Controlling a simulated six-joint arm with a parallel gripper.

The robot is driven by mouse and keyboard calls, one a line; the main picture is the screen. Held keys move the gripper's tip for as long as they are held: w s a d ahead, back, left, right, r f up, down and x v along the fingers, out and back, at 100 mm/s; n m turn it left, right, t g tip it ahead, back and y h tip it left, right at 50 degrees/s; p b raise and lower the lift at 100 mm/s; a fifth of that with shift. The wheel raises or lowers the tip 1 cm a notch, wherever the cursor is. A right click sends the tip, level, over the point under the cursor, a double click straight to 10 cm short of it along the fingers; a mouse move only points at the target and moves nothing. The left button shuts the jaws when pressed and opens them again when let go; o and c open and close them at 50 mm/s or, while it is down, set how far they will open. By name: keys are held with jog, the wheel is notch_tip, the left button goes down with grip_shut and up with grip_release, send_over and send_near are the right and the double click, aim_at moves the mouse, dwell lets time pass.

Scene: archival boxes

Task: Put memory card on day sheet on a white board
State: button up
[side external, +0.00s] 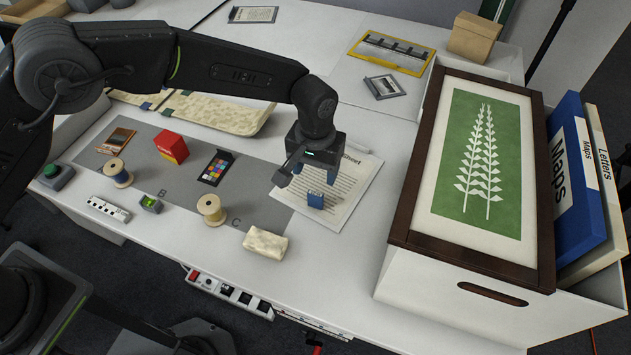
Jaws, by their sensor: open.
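A small blue card (315,200), which looks like the memory card, appears to rest on the printed day sheet on its white board (345,205). It lies toward the sheet's lower left part. My gripper (306,178) is open just above and behind the card, with its fingers apart and no object visible between them. My gripper and wrist hide part of the sheet's upper left and its heading.
A large white box with a dark wooden frame (402,200) stands close on the right. A cream block (265,244), wooden spools (211,209), a colour chart (216,168) and a red box (171,147) stand on or beside the grey mat (185,228).

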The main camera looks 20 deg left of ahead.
jog(key=shift+r, duration=0.85)
jog(key=s+a+r+t, duration=0.1)
jog(key=s+a+r, duration=0.2)
jog(key=a+r, duration=0.6)
jog(key=s+a+r+t, duration=0.1)
jog(key=s+a+r, duration=0.1)
jog(key=a+r, duration=0.6)
jog(key=s+a+r+t, duration=0.1)
jog(key=s+a, duration=0.4)
jog(key=s, duration=0.5)
jog(key=s+a+r+t, duration=0.2)
jog(key=s+a+r, duration=0.2)
jog(key=s, duration=0.5)
jog(key=shift+s+a+t, duration=0.3)
jog(key=shift+s+a, duration=0.05)
jog(key=shift+a, duration=0.75)
